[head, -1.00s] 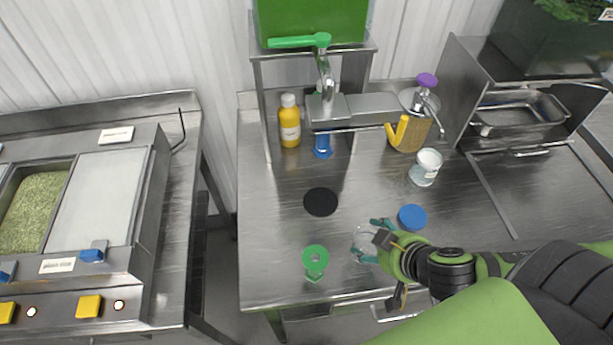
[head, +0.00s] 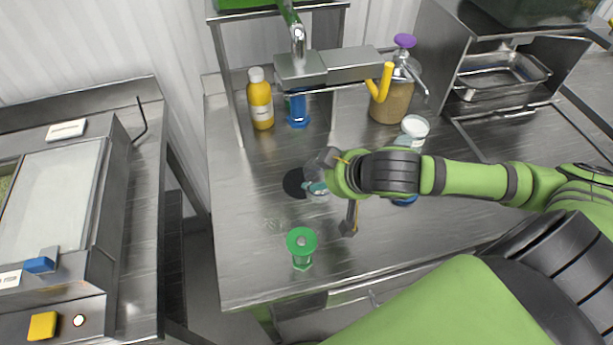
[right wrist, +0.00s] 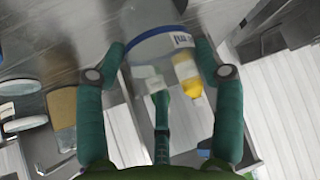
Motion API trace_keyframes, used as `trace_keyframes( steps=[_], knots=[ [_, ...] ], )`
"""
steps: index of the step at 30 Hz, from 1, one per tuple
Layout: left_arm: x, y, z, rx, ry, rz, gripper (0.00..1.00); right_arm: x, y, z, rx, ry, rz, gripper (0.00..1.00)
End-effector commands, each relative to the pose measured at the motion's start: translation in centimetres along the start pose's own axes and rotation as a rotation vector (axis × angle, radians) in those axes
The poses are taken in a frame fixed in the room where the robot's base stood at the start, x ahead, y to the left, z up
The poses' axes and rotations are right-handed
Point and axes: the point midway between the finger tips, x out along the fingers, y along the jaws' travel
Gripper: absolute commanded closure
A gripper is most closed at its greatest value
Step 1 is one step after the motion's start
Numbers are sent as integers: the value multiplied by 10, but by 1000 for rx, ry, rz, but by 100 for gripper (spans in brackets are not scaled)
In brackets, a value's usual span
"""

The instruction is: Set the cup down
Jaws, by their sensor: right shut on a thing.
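A clear, see-through cup (head: 318,194) is held in my right gripper (head: 320,187), whose fingers show only in part behind my green wrist in the head view. In the right wrist view the teal fingers (right wrist: 161,62) stand on both sides of the clear cup (right wrist: 150,45), with dark lettering on its wall. In the head view the cup is at the right edge of a black round disc (head: 294,183) on the steel table. I cannot tell whether its base touches. My left gripper is not in view.
A green funnel-like stand (head: 302,243) is in front on the steel table (head: 245,220). A yellow bottle (head: 261,105), a jug with a yellow spout (head: 390,100) and a white tin (head: 414,127) stand behind. A blue disc (head: 405,201) is partly hidden by my arm.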

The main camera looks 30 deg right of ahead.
Motion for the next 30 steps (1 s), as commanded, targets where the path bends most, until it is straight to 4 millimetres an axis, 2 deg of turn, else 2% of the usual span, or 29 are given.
trace_keyframes(
  steps=[1, 7, 9, 13, 22, 29, 30],
  knots=[
    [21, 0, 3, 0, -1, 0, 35, 11, -1, -1, -1, 11, -2, 64],
    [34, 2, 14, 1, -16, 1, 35, 26, -1, -28, 0, 7, -5, 64],
    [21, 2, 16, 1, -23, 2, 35, 30, 0, -41, 3, 2, -4, 64],
    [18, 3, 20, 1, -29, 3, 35, 40, 0, -49, -1, 0, -3, 64],
    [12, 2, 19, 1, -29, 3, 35, 66, 0, -28, -2, -4, -2, 64],
    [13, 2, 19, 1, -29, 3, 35, 68, 0, -26, -3, 0, -2, 64],
    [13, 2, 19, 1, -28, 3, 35, 68, 0, -26, -3, 0, -2, 24]
  ],
)
